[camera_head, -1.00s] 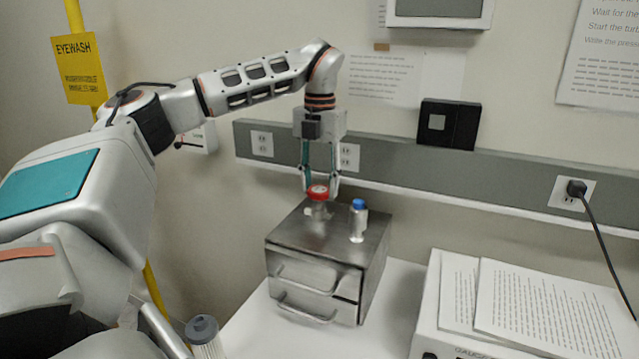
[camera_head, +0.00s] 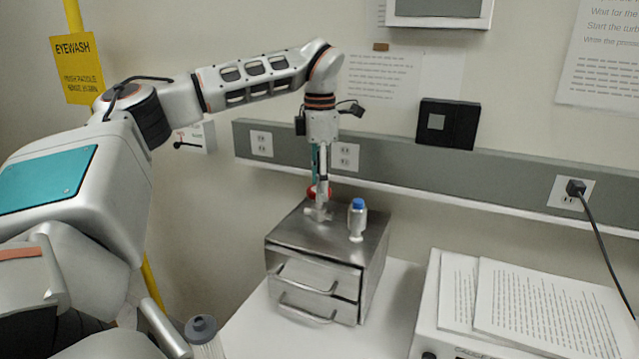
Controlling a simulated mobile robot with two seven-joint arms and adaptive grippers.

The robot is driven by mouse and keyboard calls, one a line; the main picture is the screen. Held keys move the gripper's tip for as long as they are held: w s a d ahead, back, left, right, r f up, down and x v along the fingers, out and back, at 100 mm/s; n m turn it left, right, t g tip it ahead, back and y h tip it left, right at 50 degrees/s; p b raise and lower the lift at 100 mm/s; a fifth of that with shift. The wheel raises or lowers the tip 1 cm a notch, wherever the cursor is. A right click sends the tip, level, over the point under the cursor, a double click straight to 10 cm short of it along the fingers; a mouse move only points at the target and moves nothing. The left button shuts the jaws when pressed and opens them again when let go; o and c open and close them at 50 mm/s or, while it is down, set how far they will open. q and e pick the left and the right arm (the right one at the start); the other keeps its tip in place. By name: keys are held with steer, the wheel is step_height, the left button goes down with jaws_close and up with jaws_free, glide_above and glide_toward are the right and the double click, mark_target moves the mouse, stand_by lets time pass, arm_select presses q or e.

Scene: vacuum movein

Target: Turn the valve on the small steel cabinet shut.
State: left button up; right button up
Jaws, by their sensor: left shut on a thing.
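The small steel cabinet (camera_head: 315,250) stands on the white table, with two drawers and bar handles on its front. The valve with a red knob (camera_head: 312,193) sits on top of it, at the back left. My left gripper (camera_head: 321,193) points straight down over the valve and is shut on the red knob. One finger hides much of the knob. A second fitting with a blue cap (camera_head: 357,205) stands upright on the cabinet top to the right, apart from the gripper. My right gripper is not in view.
A box with printed sheets (camera_head: 545,310) lies to the right of the cabinet. A grey-capped clear container (camera_head: 203,332) stands at the front left. The wall with a grey outlet rail (camera_head: 400,165) is close behind. A yellow eyewash pole (camera_head: 76,18) is at the left.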

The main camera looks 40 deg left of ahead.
arm_select(q)
steer(key=m, duration=0.4)
steer(key=shift+m, duration=2.2)
steer(key=o, duration=1.1)
step_height(320, 180, up, 12)
steer(key=shift+s+f, duration=0.1)
steer(key=shift+s, duration=0.05)
